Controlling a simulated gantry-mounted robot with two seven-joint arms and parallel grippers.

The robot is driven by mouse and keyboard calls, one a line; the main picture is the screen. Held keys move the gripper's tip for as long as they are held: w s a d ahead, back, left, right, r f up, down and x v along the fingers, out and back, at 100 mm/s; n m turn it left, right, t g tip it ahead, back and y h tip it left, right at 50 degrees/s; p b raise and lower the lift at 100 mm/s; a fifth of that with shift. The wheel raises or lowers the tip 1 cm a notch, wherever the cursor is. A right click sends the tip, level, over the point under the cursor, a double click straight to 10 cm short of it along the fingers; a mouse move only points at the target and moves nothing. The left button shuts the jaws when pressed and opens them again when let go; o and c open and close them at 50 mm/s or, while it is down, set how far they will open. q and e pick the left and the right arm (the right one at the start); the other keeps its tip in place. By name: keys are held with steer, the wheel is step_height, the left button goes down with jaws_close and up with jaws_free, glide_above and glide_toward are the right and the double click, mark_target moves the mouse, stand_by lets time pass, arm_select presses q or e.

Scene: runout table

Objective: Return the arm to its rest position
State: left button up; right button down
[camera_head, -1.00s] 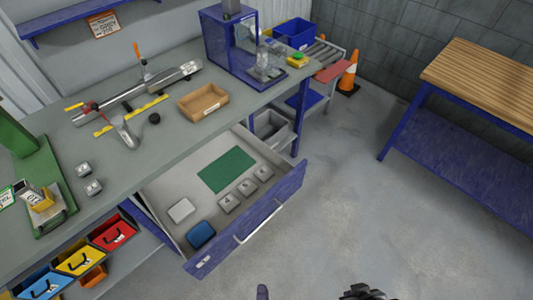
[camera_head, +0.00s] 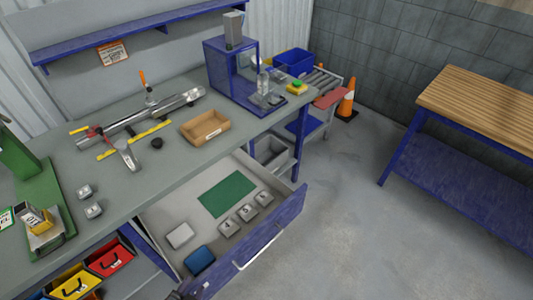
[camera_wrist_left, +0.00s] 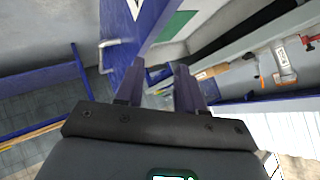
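My left gripper shows large in the left wrist view (camera_wrist_left: 159,68). Its two dark fingers stand apart with nothing between them. Beyond the fingertips are the blue front and handle of the open drawer (camera_wrist_left: 117,72). In the head view only a dark bit of the left gripper (camera_head: 186,290) shows at the bottom edge, by the near corner of the open drawer (camera_head: 262,232). My right gripper is not in either view.
The drawer juts from the workbench (camera_head: 185,165) and holds a green mat (camera_head: 227,194), several grey blocks and a blue item (camera_head: 200,259). Red (camera_head: 108,257) and yellow (camera_head: 74,281) bins sit below the bench. Open floor (camera_head: 350,215) lies to the right, before a wood-topped table (camera_head: 480,105).

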arm_select(q)
steer(key=s+a+r+n+g+p, duration=0.15)
steer(key=s+r+n+g, duration=0.25)
steer(key=s+n+g, duration=0.45)
step_height(320, 180, up, 26)
steer(key=s+m+t+p, duration=0.1)
steer(key=m+t+p, duration=0.15)
steer(key=p, duration=2.45)
step_height(320, 180, down, 59)
steer(key=b, duration=5.8)
steer(key=shift+s+d+r+g+b, duration=0.15)
steer(key=shift+s+g+b, duration=0.1)
steer(key=shift+g+b, duration=0.15)
